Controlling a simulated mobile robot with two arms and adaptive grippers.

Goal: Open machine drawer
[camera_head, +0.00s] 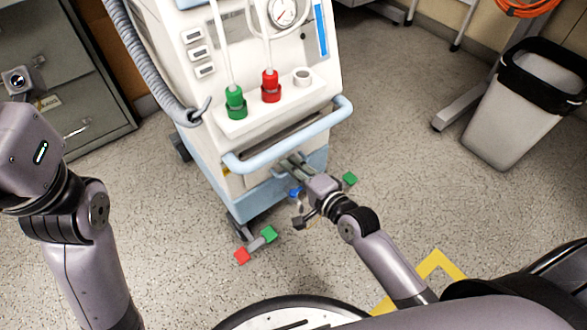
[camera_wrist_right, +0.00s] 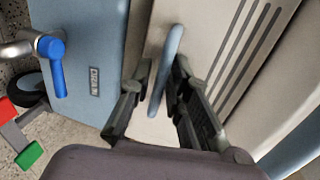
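The white and blue machine (camera_head: 250,135) stands at the upper middle of the head view. In the right wrist view its pale drawer front (camera_wrist_right: 160,125) carries a slim blue-grey handle (camera_wrist_right: 172,50). My right gripper (camera_head: 289,166) reaches the machine's lower front, below the blue push bar (camera_head: 290,137). In the wrist view the right gripper (camera_wrist_right: 163,75) is open, with one finger on each side of the handle. I cannot tell whether either finger touches it. The drawer looks closed. My left arm shows at the left of the head view, but its fingers are out of view.
A blue valve lever (camera_wrist_right: 54,65) sticks out left of the handle. Red (camera_head: 242,256) and green (camera_head: 269,234) foot parts are near the floor. A grey cabinet (camera_head: 60,70) is at left, a bin (camera_head: 510,125) at right. The floor between machine and bin is clear.

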